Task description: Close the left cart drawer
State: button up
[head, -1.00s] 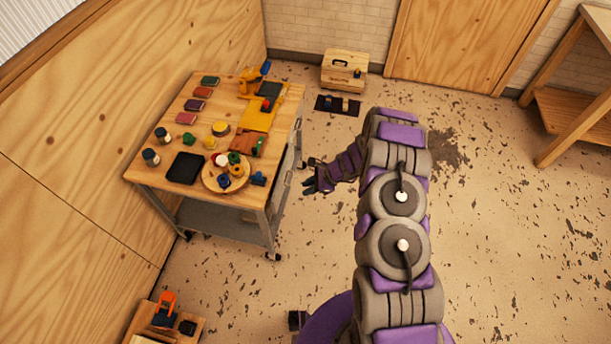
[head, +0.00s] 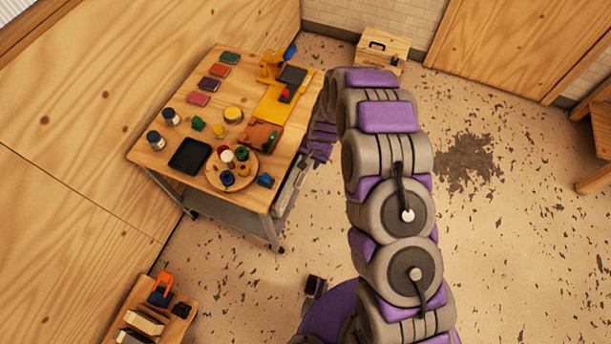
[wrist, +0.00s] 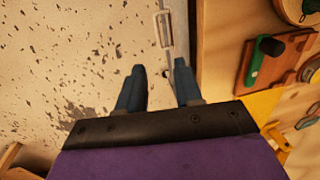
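The cart (head: 239,213) has a wooden top and grey metal sides, and stands left of my arm. Its grey drawer side (head: 290,186) faces right, towards my arm, and is partly hidden. In the wrist view a pale bar handle (wrist: 163,30) on a narrow grey drawer front (wrist: 181,25) lies beyond my fingertips, along the cart top's edge. How far the drawer stands out is unclear. My gripper (wrist: 158,70) is open and empty, its two blue-grey fingers apart beside the cart's edge. In the head view its fingers are hard to make out beside the cart.
The cart top holds a round wooden tray (head: 247,178) of spools, a black tray (head: 189,156), coloured pads and jars. A wooden box (head: 384,47) stands by the back wall. A low wooden stand (head: 130,308) is at the lower left. The floor right of my arm is clear.

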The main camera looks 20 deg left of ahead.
aim_at(305, 177)
jog(key=f+b, duration=0.1)
jog(key=f, duration=0.3)
jog(key=a+f, duration=0.1)
jog(key=f, duration=0.3)
jog(key=a+f+b, duration=0.1)
jog(key=f, duration=0.3)
jog(key=shift+f+b, duration=0.15)
jog(key=shift+b, duration=0.15)
jog(key=shift+d+f, duration=0.1)
jog(key=shift+f, duration=0.6)
jog(key=shift+a, duration=0.2)
jog(key=c, duration=0.4)
grip_shut()
jog(key=shift+w, duration=0.1)
